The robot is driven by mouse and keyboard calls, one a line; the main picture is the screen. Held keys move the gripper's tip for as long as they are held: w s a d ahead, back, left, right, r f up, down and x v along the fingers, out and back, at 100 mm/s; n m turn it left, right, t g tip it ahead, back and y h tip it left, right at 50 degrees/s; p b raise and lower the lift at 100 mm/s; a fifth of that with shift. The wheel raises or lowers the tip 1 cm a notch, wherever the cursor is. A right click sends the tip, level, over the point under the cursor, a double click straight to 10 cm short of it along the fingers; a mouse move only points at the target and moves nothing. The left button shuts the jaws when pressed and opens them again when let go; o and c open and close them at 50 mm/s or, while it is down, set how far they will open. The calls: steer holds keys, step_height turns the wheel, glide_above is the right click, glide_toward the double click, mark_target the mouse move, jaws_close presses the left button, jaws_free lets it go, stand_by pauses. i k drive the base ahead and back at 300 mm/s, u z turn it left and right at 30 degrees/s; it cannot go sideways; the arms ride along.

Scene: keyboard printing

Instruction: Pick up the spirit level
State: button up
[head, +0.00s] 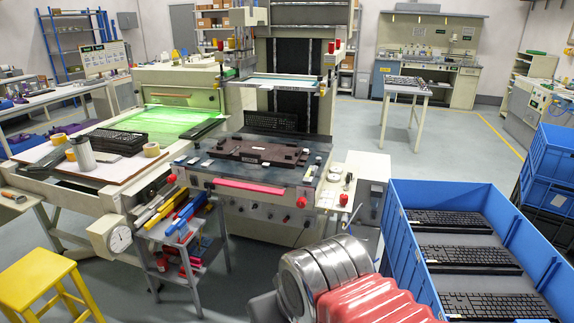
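I cannot make out a spirit level for certain. A long red bar (249,188) lies along the front edge of the printing machine (262,215); its kind is not clear. Yellow and blue long pieces (186,216) rest on a small grey cart (178,250) in front of the machine, and they look like rolls or tubes. Silver and red parts of my own arm fill the bottom middle. My gripper's fingers do not show.
A blue crate (393,232) with several black keyboards (457,258) stands at the right. A yellow stool (38,280) is at the lower left. Open floor (455,150) lies at the back right.

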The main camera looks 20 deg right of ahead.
mark_target(309, 178)
steer(key=i, duration=2.15)
steer(key=z, duration=2.2)
steer(key=i, duration=0.75)
